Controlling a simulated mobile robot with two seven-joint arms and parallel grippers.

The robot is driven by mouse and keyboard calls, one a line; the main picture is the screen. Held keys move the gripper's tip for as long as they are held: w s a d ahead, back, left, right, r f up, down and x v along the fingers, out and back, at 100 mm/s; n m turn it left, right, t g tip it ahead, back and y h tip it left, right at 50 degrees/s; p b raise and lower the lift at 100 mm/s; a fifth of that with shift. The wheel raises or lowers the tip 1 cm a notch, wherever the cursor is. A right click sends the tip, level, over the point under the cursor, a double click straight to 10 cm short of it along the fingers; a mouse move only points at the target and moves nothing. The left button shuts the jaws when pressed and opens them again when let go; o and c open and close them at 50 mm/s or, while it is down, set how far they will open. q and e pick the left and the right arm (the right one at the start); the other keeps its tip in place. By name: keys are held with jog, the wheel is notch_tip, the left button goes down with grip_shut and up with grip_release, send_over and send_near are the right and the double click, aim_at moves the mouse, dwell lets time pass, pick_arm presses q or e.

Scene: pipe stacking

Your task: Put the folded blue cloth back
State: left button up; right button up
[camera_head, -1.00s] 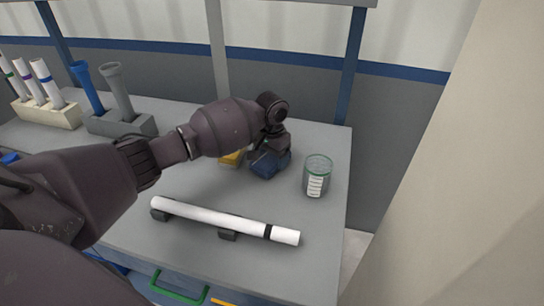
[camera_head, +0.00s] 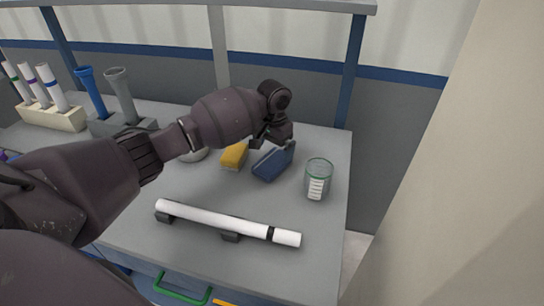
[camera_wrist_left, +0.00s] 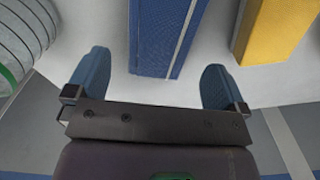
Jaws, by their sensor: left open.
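The folded blue cloth (camera_head: 271,164) rests on the grey bench top, between a yellow sponge-like block and a glass jar. In the left wrist view the cloth (camera_wrist_left: 168,35) shows as a blue block with a pale stripe, ahead of the fingers. My left gripper (camera_head: 270,140) is just above and behind the cloth in the head view. In the left wrist view my left gripper (camera_wrist_left: 157,80) is open, its two blue fingertips wide apart, with nothing between them. The cloth's near end lies just beyond the fingertips. My right gripper is not in view.
The yellow block (camera_head: 234,155) lies close left of the cloth, and the glass jar (camera_head: 318,180) stands close right. A white pipe (camera_head: 225,221) lies on dark supports in front. Racks with upright tubes (camera_head: 52,118) stand at the back left. A round object is partly hidden behind my arm.

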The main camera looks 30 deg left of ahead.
aim_at(273, 160)
pick_arm(q)
notch_tip(273, 160, up, 7)
jog(key=p, duration=0.1)
jog(key=shift+r, duration=0.15)
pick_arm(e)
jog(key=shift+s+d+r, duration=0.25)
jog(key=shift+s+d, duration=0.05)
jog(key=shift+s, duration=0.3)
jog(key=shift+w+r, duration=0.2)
